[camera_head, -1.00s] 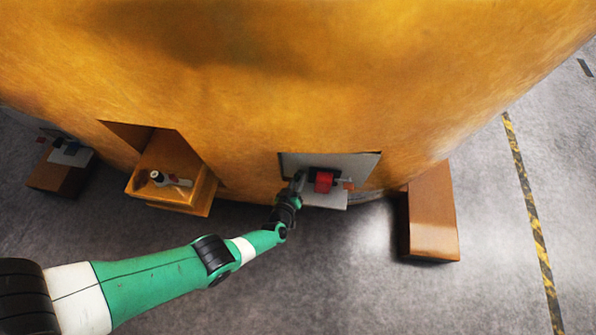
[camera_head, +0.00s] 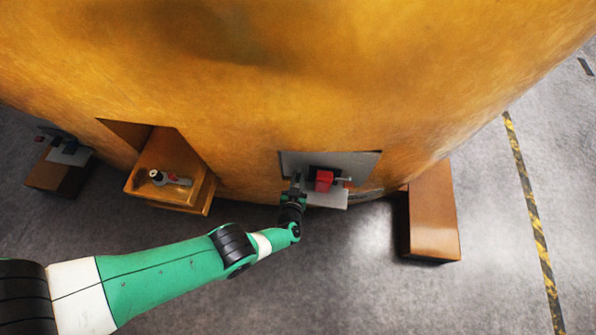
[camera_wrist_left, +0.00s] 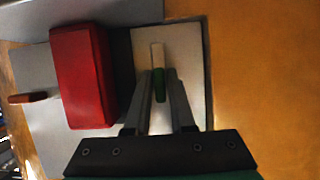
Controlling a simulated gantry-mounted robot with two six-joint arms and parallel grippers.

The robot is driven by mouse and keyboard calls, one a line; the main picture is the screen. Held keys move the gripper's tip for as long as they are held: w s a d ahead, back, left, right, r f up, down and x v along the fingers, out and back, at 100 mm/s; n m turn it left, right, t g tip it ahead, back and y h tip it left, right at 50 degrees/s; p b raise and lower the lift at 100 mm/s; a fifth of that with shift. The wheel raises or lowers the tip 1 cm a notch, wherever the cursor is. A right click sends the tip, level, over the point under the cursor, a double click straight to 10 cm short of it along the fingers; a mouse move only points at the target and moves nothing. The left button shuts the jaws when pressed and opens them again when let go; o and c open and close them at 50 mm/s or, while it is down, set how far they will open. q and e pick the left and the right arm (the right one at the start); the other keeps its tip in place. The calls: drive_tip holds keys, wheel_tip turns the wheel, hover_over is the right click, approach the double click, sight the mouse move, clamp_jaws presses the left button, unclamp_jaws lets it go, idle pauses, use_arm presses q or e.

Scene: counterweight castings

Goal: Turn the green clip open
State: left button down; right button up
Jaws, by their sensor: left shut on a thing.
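The green clip (camera_wrist_left: 159,86) shows in the left wrist view as a small green piece in front of a pale plate. A pale strip extends beyond it, in line with it. My left gripper (camera_wrist_left: 159,82) is shut on the green clip, with one finger on each side. In the head view my left gripper (camera_head: 296,180) is at the left side of the recess in the large yellow casting; the clip is too small or hidden to make out there. My right gripper is not in view.
A red block (camera_head: 324,180), also in the left wrist view (camera_wrist_left: 84,76), stands close right of my left gripper in the head view. The yellow casting (camera_head: 300,80) curves above. A brown block (camera_head: 433,210) stands to the right, and an open box (camera_head: 190,195) to the left.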

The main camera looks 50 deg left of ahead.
use_arm(q)
drive_tip(key=c, duration=0.9)
unclamp_jaws()
drive_tip(key=p+v, duration=0.4)
drive_tip(key=shift+s+d+r, duration=0.15)
drive_tip(key=shift+r, duration=0.35)
drive_tip(key=p, duration=0.4)
approach(298, 180)
drive_tip(key=shift+s+d+f, duration=0.1)
drive_tip(key=shift+s+f, duration=0.15)
drive_tip(key=shift+f, duration=0.2)
